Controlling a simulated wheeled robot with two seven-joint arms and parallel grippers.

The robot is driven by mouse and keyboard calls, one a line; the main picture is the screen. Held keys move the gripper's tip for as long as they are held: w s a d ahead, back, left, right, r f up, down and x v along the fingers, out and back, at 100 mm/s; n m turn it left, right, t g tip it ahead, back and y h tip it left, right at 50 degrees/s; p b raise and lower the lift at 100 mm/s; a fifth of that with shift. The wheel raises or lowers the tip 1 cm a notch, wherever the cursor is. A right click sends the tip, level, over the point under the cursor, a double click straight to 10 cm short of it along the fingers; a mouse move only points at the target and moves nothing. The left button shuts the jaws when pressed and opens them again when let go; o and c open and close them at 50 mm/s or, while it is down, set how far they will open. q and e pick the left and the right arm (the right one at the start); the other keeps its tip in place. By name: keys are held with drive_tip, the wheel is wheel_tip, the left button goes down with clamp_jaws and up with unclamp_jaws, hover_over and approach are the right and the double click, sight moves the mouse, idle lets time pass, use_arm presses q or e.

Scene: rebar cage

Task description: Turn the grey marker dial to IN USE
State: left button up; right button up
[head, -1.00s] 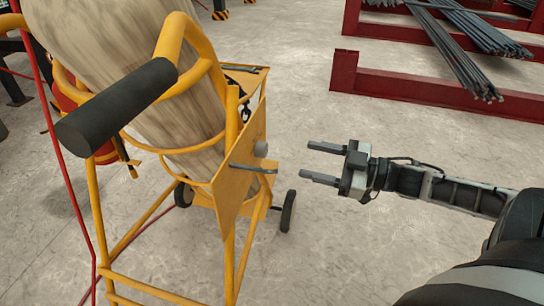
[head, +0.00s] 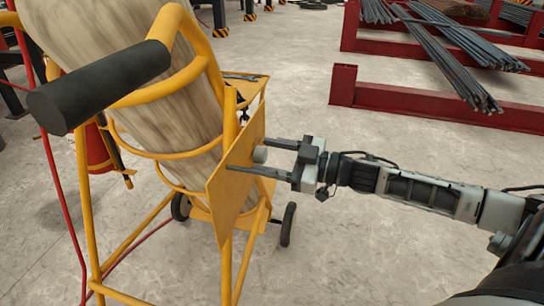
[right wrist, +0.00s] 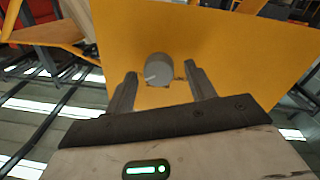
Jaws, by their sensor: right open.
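The grey dial (head: 260,154) is a short round knob on the yellow panel (head: 228,205) of a yellow wheeled frame. In the right wrist view the dial (right wrist: 158,68) shows a pale pointer mark towards its lower left; no lettering is readable. My right gripper (head: 265,157) is open, its fingers pointing at the panel. In the right wrist view its fingertips (right wrist: 161,74) stand on either side of the dial, with gaps; I cannot tell how far they reach along it. My left gripper is not in view.
A black-gripped handle (head: 100,87) juts out at the left of the frame. Red racks with dark bars (head: 430,103) stand at the back right. The floor between is clear.

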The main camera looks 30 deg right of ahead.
drive_tip(key=c, duration=1)
use_arm(q)
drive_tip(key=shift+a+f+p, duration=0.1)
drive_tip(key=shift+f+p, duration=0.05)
drive_tip(key=shift+p, duration=0.2)
use_arm(e)
drive_tip(key=shift+n, duration=0.4)
drive_tip(key=n+p, duration=0.1)
drive_tip(key=n, duration=0.2)
drive_tip(key=shift+p, duration=0.35)
drive_tip(key=n, duration=0.4)
drive_tip(key=shift+f+n+y+p, duration=0.1)
drive_tip(key=shift+n+y+p, duration=0.2)
drive_tip(key=shift+p, duration=0.1)
drive_tip(key=n, duration=0.2)
drive_tip(key=shift+f+n, duration=0.1)
drive_tip(key=shift+n, duration=0.2)
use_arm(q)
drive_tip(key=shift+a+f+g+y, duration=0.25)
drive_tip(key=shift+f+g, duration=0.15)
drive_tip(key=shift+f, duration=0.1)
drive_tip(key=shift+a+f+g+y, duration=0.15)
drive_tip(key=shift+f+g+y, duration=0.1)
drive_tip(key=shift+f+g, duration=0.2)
use_arm(e)
drive_tip(key=shift+a+n, duration=0.1)
drive_tip(key=shift+n, duration=0.6)
drive_tip(key=o, duration=1)
